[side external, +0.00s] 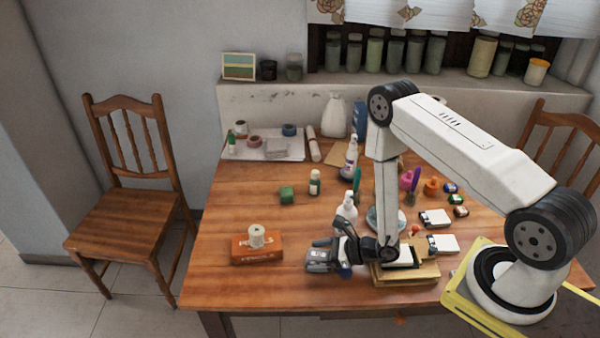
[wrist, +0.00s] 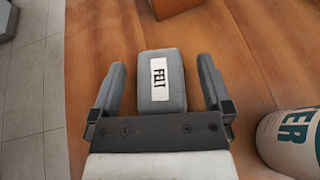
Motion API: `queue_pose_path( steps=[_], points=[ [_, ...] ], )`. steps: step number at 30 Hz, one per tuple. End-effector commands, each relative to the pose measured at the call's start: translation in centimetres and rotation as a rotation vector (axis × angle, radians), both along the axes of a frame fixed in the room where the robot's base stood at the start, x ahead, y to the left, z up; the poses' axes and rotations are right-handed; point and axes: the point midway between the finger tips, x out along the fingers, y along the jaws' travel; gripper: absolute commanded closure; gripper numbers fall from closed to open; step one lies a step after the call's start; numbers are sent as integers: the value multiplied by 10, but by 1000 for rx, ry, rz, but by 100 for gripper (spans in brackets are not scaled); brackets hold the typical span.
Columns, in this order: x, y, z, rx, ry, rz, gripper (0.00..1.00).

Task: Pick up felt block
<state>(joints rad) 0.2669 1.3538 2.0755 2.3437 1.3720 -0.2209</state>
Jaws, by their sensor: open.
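The felt block (wrist: 148,95) is a grey, rounded block with a white label reading FELT. In the wrist view it lies on the wooden table between the two fingers of my gripper (wrist: 161,82), with a gap visible on each side. My gripper is open, its fingers flanking the block. In the side external view my gripper (side external: 320,254) is low near the table's front edge, and a grey shape at its tip is hard to tell apart from the fingers.
An orange-brown box (side external: 257,247) with a spool (side external: 256,234) on it stands to the left. A white bottle (side external: 347,208) stands behind my gripper.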

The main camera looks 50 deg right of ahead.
Motion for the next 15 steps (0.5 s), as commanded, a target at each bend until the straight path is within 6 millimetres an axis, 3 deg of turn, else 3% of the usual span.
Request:
queue_pose_path(
  steps=[6, 8, 15],
  points=[
    [0, 0, 0, 0, 0, 0, 0],
    [0, 0, 0, 0, 0, 0, 16],
    [0, 0, 0, 0, 0, 0, 92]
  ],
)
